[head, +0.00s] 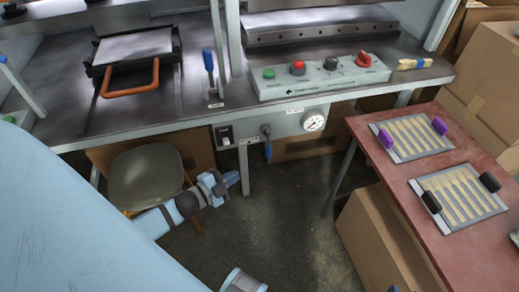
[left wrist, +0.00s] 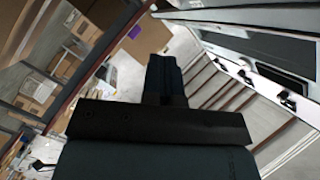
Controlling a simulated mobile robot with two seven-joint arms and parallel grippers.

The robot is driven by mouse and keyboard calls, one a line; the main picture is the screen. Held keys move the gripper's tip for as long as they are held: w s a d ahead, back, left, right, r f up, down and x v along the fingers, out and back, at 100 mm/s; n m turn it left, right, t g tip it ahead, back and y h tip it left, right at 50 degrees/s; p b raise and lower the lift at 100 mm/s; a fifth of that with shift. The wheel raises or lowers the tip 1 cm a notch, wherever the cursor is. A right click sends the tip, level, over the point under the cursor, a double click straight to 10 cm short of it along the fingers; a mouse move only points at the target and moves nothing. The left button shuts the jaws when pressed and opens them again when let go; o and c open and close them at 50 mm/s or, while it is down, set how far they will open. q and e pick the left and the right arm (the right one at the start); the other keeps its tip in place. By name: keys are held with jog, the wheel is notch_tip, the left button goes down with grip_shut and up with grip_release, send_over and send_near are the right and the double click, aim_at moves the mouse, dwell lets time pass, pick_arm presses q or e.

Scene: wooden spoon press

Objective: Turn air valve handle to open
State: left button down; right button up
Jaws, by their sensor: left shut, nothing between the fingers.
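The air valve (head: 265,130) sits on the front face of the press table, left of the round gauge. Its blue handle (head: 268,152) points straight down. My left gripper (head: 233,178) is below and to the left of the handle, apart from it, in front of the table. Its fingers are shut and empty. The closed fingers also show in the left wrist view (left wrist: 163,62). The valve does not show clearly in the left wrist view.
A pressure gauge (head: 314,121) is right of the valve and a black switch (head: 223,131) left of it. A chair (head: 146,178) stands by my left forearm. A red table (head: 400,170) with trays of wooden spoons is at right. Floor between is clear.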

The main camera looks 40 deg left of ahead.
aim_at(266, 154)
pick_arm(q)
jog(key=w+a+f+m+h+b, duration=0.4)
jog(key=a+f+m+b, duration=0.4)
jog(key=m+b, duration=0.2)
jog(key=shift+w+a+f+h+b, duration=0.35)
jog(key=shift+w+h+b, duration=0.1)
jog(key=shift+b, duration=0.2)
pick_arm(e)
notch_tip(266, 154, down, 6)
jog(key=a+t+y, duration=0.1)
jog(key=a, duration=0.1)
jog(key=shift+w+t, duration=0.3)
pick_arm(q)
jog(key=shift+d, duration=0.1)
